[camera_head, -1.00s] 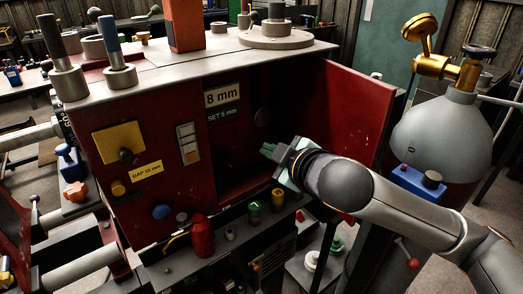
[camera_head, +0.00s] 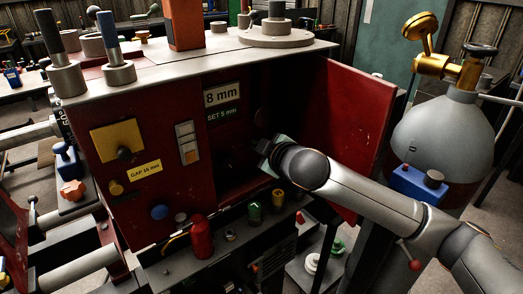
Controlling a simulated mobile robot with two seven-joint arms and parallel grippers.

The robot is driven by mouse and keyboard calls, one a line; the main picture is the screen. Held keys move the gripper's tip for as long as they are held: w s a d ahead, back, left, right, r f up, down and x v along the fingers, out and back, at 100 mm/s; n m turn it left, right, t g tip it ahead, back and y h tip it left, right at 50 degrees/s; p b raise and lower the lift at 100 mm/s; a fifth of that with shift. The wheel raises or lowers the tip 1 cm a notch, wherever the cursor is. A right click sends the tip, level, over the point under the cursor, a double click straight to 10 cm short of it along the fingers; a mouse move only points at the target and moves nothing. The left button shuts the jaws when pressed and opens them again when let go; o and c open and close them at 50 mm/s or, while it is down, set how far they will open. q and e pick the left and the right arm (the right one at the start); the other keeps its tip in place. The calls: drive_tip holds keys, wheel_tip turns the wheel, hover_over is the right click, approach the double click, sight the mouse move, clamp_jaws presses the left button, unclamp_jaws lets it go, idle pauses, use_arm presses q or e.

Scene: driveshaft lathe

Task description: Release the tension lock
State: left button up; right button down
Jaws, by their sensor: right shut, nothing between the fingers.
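My right gripper (camera_head: 264,150) reaches into the dark recess of the red lathe housing (camera_head: 150,187), in front of its open red door (camera_head: 345,125). It is shut and empty, and its fingertips are small and partly lost in shadow. I cannot tell whether it touches anything inside. No part is clearly recognisable as the tension lock; the inside of the recess is too dark. An "8 mm" sign (camera_head: 222,95) and a "SET 5 mm" sign (camera_head: 223,115) are above the recess. My left gripper is not in view.
A yellow plate with a black knob (camera_head: 124,153) and a blue button (camera_head: 160,212) are on the front panel. A red bottle-like part (camera_head: 201,238), a green cylinder (camera_head: 254,212) and a yellow one (camera_head: 278,198) stand on the ledge below. A grey tank (camera_head: 440,140) stands at right.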

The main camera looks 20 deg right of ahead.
drive_tip(key=shift+w+d+f, duration=0.1)
drive_tip(key=shift+d+f, duration=0.45)
drive_tip(key=shift+f+b, duration=0.3)
drive_tip(key=shift+b, duration=0.45)
drive_tip(key=shift+t, duration=0.3)
drive_tip(key=shift+s+b, duration=0.2)
drive_tip(key=shift+b, duration=0.25)
drive_tip(key=shift+f, duration=0.1)
drive_tip(key=shift+s+f+t+b, duration=0.1)
drive_tip(key=shift+t+b, duration=0.3)
drive_tip(key=shift+b, duration=0.2)
drive_tip(key=shift+s+d+f+t+b, duration=0.2)
drive_tip(key=shift+t+b, duration=0.3)
drive_tip(key=shift+b, duration=0.7)
